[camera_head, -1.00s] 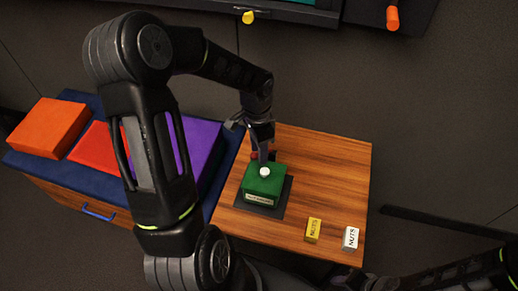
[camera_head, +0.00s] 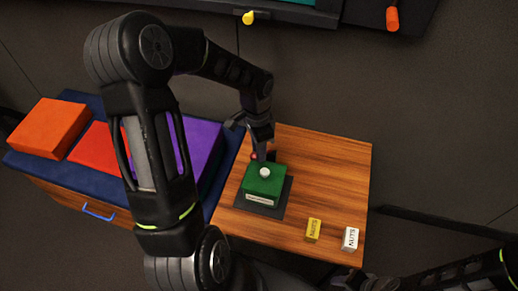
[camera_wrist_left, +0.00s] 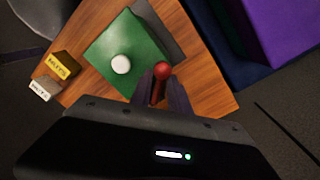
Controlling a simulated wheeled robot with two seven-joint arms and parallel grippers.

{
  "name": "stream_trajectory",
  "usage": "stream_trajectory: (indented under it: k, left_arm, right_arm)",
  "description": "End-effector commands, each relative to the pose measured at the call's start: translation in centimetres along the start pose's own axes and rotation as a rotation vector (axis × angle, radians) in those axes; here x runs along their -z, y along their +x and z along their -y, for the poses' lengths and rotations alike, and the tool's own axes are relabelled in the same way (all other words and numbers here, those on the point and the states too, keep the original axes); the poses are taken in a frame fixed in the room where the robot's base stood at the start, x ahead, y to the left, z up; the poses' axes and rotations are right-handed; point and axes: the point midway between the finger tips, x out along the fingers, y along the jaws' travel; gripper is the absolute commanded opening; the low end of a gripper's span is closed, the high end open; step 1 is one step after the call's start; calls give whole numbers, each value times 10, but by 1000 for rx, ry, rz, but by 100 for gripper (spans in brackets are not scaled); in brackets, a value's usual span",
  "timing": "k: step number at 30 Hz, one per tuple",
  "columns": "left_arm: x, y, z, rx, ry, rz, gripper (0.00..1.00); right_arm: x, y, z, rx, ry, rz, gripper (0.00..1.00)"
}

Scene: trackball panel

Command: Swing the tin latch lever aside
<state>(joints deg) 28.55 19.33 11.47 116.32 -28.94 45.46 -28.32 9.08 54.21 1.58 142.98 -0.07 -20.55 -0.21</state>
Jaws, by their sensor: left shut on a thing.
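The tin is a green box (camera_head: 264,180) with a white knob on its lid and a pale label on its front. It sits on a dark mat (camera_head: 283,196), and its lid also shows in the left wrist view (camera_wrist_left: 128,50). The latch lever's red ball (camera_head: 253,156) is at the tin's back edge; in the left wrist view the ball (camera_wrist_left: 162,69) is at my fingertips. My left gripper (camera_head: 261,158) points down behind the tin, shut on the lever. The lever's shaft is mostly hidden by the fingers. My right arm enters at the lower right; its finger state is unclear.
A wooden top (camera_head: 325,170) carries the tin, with bare wood to its right. A yellow block (camera_head: 313,230) and a white block (camera_head: 350,239) stand near its front edge. A purple block (camera_head: 203,150) and a red block (camera_head: 93,147) lie on the blue surface at left.

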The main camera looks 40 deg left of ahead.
Motion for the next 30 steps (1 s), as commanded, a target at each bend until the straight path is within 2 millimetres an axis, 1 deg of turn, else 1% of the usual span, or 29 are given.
stream_trajectory:
  k: [5,11,30]
  left_arm:
    - [1,-2,2,0,60,3,0]
    - [2,-3,7,0,182,12,0]
    - [14,-5,28,2,770,55,0]
  right_arm:
    - [0,-6,2,0,0,0,36]
    - [0,-14,6,0,0,0,36]
    - [0,-46,18,0,1,0,36]
